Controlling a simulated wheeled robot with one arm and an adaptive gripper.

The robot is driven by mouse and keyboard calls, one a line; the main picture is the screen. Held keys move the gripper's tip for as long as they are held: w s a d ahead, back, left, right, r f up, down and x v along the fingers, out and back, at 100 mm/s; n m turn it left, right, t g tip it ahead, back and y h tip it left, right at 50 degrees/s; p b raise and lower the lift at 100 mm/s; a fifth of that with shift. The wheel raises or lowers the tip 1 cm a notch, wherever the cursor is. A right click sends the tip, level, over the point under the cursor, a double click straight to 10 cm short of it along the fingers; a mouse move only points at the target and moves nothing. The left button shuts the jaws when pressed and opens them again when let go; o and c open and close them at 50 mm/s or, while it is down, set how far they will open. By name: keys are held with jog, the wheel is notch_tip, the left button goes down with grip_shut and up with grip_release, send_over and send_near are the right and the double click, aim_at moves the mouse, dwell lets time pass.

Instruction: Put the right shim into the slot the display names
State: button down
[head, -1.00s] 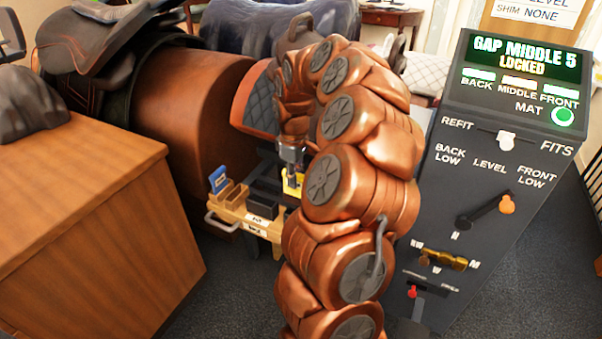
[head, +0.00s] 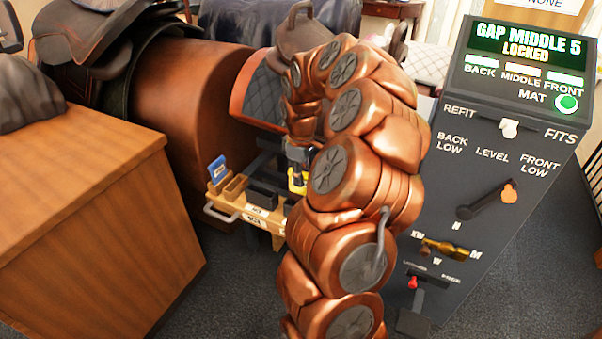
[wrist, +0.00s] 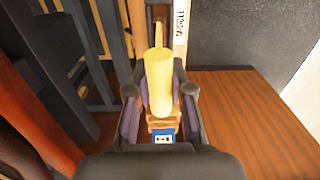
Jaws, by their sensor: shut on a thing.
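The display (head: 528,42) reads "GAP MIDDLE 5" and "LOCKED". My gripper (head: 298,165) is at the right end of the wooden shim rack (head: 222,214), partly hidden behind my arm. It is shut on a yellow shim (head: 297,181). In the wrist view my gripper (wrist: 159,92) has the yellow shim (wrist: 160,75) between its two fingers, with a narrow tab at the far end. A blue shim (head: 217,168) stands at the rack's left end and also shows in the wrist view (wrist: 163,135). The saddle slots cannot be made out.
A grey console (head: 480,200) with levers and knobs stands at the right. A wooden cabinet (head: 90,200) fills the left foreground. A brown barrel-shaped stand (head: 195,100) with a black saddle (head: 100,40) is behind the rack. Carpet is clear in front.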

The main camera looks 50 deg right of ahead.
aim_at(301, 194)
jog(key=shift+f+b, duration=1.4)
jog(key=shift+f, duration=2.1)
jog(key=c, duration=1)
grip_release()
jog(key=shift+o, duration=0.2)
notch_tip(301, 194, up, 12)
